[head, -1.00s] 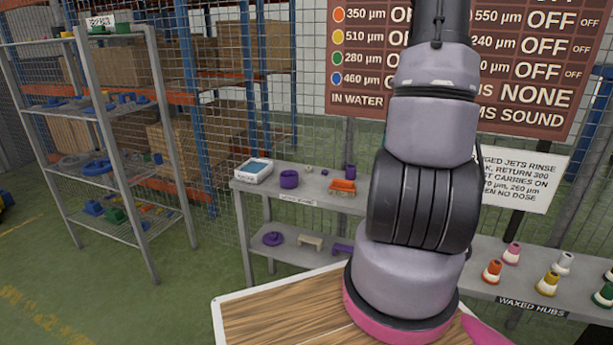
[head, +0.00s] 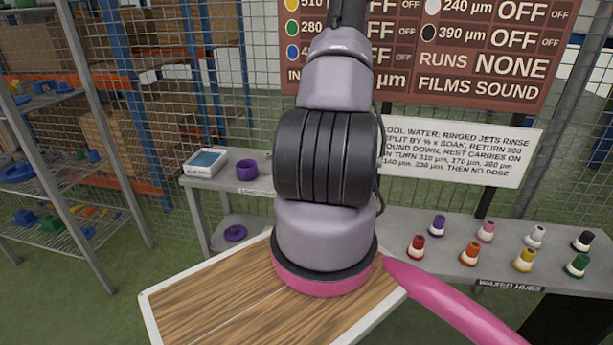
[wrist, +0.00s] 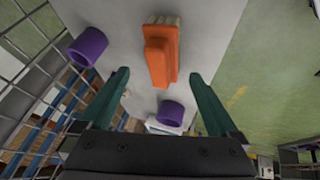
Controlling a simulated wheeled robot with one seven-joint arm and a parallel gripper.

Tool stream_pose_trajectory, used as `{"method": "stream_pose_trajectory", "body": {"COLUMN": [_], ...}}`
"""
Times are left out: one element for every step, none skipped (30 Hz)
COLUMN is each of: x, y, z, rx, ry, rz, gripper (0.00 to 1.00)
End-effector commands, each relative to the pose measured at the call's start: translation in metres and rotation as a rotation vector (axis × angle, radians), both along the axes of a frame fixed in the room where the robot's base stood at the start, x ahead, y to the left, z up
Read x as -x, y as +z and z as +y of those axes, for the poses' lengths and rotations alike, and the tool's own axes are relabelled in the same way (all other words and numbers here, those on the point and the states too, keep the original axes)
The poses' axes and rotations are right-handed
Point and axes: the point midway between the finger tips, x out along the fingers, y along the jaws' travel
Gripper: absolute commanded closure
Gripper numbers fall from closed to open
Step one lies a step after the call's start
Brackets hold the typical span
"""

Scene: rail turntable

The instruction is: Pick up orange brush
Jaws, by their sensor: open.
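The orange brush (wrist: 160,60) shows in the wrist view, an orange block with pale bristles at its top end. It lies on a grey shelf (wrist: 205,25). My gripper (wrist: 160,82), with two dark green fingers, is open. The brush's lower end lies between the fingertips in the picture, and a gap shows on each side. I cannot tell how far above the brush the fingers are. In the head view my own arm hides the brush and the gripper.
A purple cup (head: 246,169) and a white tray with a blue inside (head: 206,162) stand on the grey shelf. Wire mesh stands close behind the shelf.

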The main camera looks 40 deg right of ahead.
Motion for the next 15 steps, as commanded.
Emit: {"method": "stream_pose_trajectory", "body": {"x": [-0.002, -0.004, -0.008, -0.010, -0.013, -0.016, -0.018, -0.020, -0.023, -0.024, -0.025, -0.026, -0.026, -0.027, -0.027], "y": [-0.005, -0.008, -0.013, -0.017, -0.021, -0.026, -0.030, -0.033, -0.036, -0.039, -0.040, -0.042, -0.042, -0.042, -0.042], "z": [0.002, 0.003, 0.006, 0.007, 0.009, 0.011, 0.011, 0.011, 0.011, 0.011, 0.011, 0.011, 0.011, 0.011, 0.011], "rx": [-0.001, -0.001, -0.001, -0.002, -0.001, -0.002, -0.002, -0.001, -0.001, 0.000, 0.000, 0.001, 0.001, 0.001, 0.001], "ry": [0.001, 0.002, 0.002, 0.002, 0.002, 0.004, 0.001, 0.001, 0.000, 0.000, 0.000, 0.000, 0.000, 0.000, -0.001], "rz": [0.001, 0.002, 0.002, 0.003, 0.002, 0.002, 0.003, 0.002, 0.001, 0.001, 0.001, 0.001, 0.001, 0.001, 0.000], "gripper": [0.04, 0.04, 0.04, 0.04, 0.04, 0.04, 0.04, 0.04, 0.04, 0.04, 0.04, 0.04, 0.04, 0.04, 0.04]}}
